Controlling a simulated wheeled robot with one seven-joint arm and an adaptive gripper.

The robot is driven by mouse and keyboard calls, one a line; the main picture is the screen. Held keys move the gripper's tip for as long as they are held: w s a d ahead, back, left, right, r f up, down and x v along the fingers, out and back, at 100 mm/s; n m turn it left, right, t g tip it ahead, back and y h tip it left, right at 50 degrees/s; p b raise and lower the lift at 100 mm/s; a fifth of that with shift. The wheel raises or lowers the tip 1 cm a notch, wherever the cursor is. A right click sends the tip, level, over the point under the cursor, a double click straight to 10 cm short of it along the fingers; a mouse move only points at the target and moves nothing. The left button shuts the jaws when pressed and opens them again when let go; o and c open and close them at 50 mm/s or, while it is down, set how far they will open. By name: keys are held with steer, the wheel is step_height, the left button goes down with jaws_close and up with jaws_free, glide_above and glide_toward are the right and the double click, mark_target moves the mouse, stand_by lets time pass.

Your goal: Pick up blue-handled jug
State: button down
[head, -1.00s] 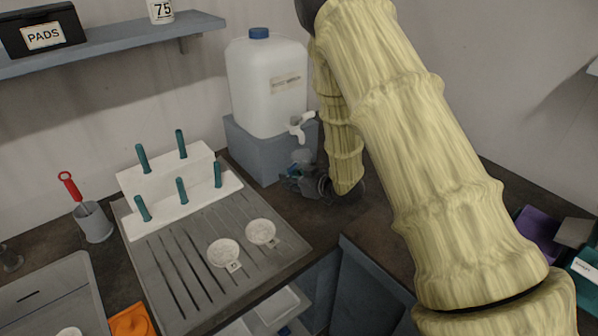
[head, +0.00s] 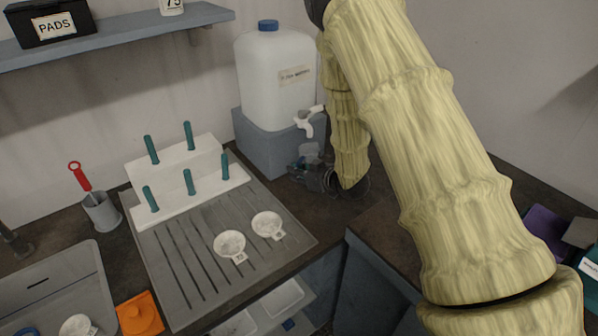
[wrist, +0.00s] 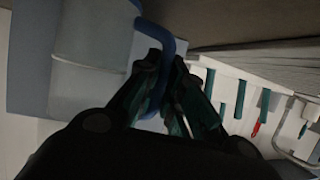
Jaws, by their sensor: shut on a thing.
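The blue-handled jug shows in the wrist view as a pale translucent body (wrist: 92,55) at the left. Its blue handle (wrist: 168,32) curves down between my fingers. My gripper (wrist: 167,68) is shut on that handle. In the head view my gripper (head: 312,176) is at the counter's back, just in front of the water tank's blue-grey stand and below its tap. The jug (head: 309,151) is mostly hidden there behind the gripper, small and dim. I cannot tell whether its base touches the counter.
A white water tank (head: 275,75) with a white tap (head: 309,121) stands on a blue-grey block (head: 268,148). A white peg rack (head: 185,180) and two round dishes (head: 230,244) sit on a grey drainboard (head: 190,270) to the left. A shelf (head: 120,38) runs above.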

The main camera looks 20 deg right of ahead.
steer(key=shift+r, duration=0.25)
